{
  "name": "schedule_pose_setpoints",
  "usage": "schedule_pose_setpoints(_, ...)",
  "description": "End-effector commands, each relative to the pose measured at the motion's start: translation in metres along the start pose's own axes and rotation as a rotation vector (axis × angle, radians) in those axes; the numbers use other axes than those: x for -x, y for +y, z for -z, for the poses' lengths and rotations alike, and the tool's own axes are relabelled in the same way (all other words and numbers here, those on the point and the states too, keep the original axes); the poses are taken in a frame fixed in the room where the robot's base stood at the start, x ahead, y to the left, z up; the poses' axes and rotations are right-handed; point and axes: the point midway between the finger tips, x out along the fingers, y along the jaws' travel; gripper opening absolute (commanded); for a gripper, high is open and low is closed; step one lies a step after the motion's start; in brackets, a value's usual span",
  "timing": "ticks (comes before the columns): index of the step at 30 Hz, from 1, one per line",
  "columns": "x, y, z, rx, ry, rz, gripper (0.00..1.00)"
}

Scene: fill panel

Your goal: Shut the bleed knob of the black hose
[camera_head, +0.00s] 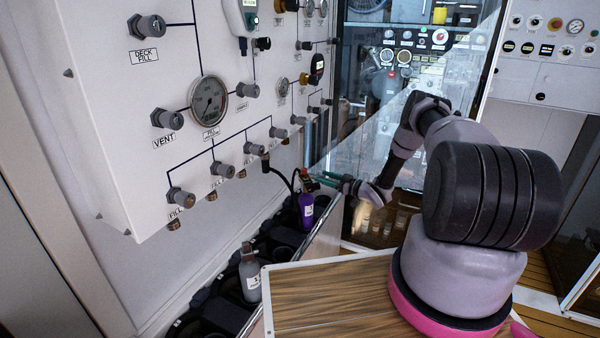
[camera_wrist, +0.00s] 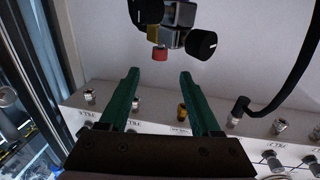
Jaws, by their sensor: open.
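The black hose (camera_head: 285,176) runs from a fitting on the wall panel (camera_head: 110,150) down to the valve on top of a purple cylinder (camera_head: 306,209). In the wrist view the hose (camera_wrist: 291,82) curves down the right side. A metal valve block (camera_wrist: 168,38) with black knobs (camera_wrist: 201,43) and a small red part (camera_wrist: 160,53) shows at the top. I cannot tell for sure which is the bleed knob. My gripper (camera_head: 324,179) is open, its green fingers (camera_wrist: 158,74) pointing toward the valve block. Nothing is between them, and the fingertips look apart from the block.
The panel carries a row of grey fill knobs (camera_head: 222,169), a gauge (camera_head: 209,100) and a vent knob (camera_head: 168,119). A grey cylinder (camera_head: 250,275) stands in the black rack nearer the camera. A wood-topped surface (camera_head: 335,300) lies beside the rack.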

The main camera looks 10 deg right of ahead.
Motion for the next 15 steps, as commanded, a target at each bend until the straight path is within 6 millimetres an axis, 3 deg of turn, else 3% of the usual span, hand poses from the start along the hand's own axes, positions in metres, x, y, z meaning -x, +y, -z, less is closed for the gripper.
schedule_pose_setpoints(15,-0.086,-0.001,0.000,0.003,0.000,0.001,0.64)
